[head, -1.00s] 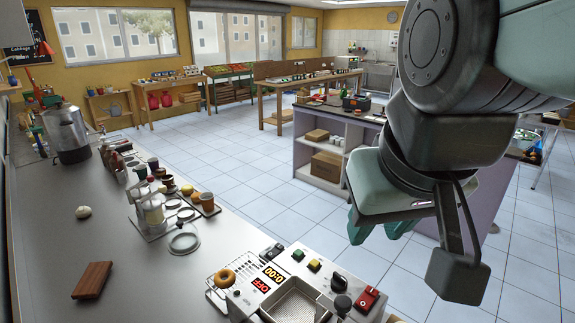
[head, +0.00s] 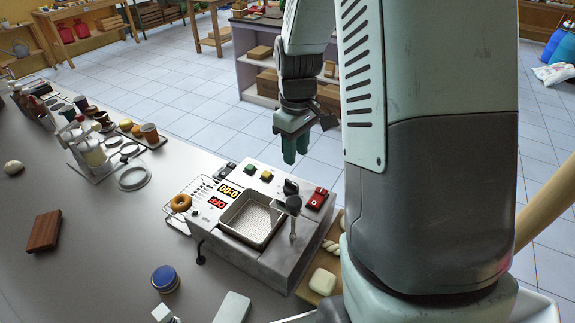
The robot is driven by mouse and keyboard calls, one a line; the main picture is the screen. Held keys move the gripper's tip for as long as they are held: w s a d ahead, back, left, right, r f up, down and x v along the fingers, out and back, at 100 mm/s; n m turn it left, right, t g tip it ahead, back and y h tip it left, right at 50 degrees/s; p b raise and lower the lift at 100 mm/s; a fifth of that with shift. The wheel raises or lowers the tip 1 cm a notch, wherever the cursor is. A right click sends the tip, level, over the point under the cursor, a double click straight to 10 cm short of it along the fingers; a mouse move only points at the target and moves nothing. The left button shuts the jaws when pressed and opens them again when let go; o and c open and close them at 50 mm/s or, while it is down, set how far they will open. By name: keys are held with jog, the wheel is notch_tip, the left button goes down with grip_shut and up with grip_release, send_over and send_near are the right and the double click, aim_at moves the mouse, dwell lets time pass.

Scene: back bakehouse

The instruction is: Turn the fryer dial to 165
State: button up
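The fryer (head: 273,262) stands on the counter in the head view, a grey metal box with a square basin (head: 247,222). A black dial (head: 291,187) sits on its back edge, between a yellow button and a red switch. The dial's number marks are too small to read. A second black knob (head: 293,203) tops a thin lever beside the basin. Two displays on the left panel show "00:0" and "OFF". My gripper (head: 294,148) hangs above and behind the fryer, fingers pointing down, apart from the dial. The finger gap is not clear from this angle.
Green (head: 250,169) and yellow buttons and a red switch (head: 317,198) flank the dial. A doughnut (head: 181,203) lies on a rack at left. A blue-lidded jar (head: 165,279) and wooden block (head: 44,231) are on the counter. A dough tray (head: 306,291) is at right.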

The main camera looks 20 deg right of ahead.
aim_at(295, 185)
notch_tip(295, 185, down, 10)
jog(key=shift+f, duration=0.1)
jog(key=shift+c, duration=0.4)
grip_shut()
